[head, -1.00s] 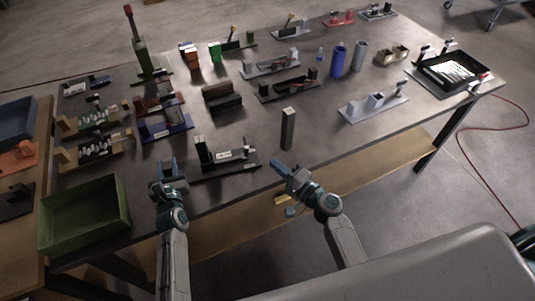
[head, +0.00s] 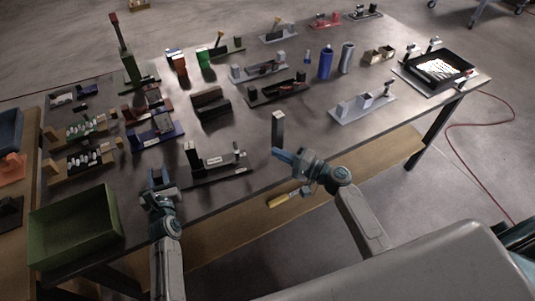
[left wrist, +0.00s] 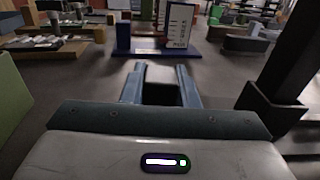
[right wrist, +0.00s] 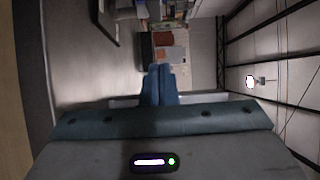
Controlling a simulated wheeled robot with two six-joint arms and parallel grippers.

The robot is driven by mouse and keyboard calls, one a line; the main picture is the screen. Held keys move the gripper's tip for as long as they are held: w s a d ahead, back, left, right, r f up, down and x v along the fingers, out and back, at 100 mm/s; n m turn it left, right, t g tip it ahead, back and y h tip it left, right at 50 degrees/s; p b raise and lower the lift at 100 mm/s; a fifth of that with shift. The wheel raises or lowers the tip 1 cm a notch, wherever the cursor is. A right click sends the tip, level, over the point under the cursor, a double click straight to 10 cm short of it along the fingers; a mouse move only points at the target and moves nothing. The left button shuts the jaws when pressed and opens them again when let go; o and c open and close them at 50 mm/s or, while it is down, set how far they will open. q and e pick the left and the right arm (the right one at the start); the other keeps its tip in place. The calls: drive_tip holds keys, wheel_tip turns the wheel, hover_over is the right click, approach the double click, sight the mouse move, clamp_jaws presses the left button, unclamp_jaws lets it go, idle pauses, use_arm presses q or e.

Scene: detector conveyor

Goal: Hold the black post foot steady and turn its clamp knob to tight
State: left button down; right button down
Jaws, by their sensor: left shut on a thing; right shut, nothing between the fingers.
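A black fixture (head: 217,168) stands near the table's front edge, with a tall black post at its left end, a white label and a small upright at its right end. I take it for the black post foot; I cannot make out a clamp knob. Its post (left wrist: 292,60) shows at the right of the left wrist view. My left gripper (head: 158,180) is left of it, shut on a small dark block (left wrist: 161,88) that I cannot identify for certain. My right gripper (head: 287,156) is shut and empty, right of the fixture; its fingers show together in the right wrist view (right wrist: 160,72).
A green bin (head: 75,232) is at the front left. A yellow-handled tool (head: 284,200) lies on the lower shelf. Several fixtures fill the table behind.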

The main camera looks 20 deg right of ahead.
sight(237, 155)
drive_tip(key=x, duration=0.7)
drive_tip(key=shift+w+a, duration=0.2)
drive_tip(key=a, duration=0.2)
drive_tip(key=shift+a, duration=0.9)
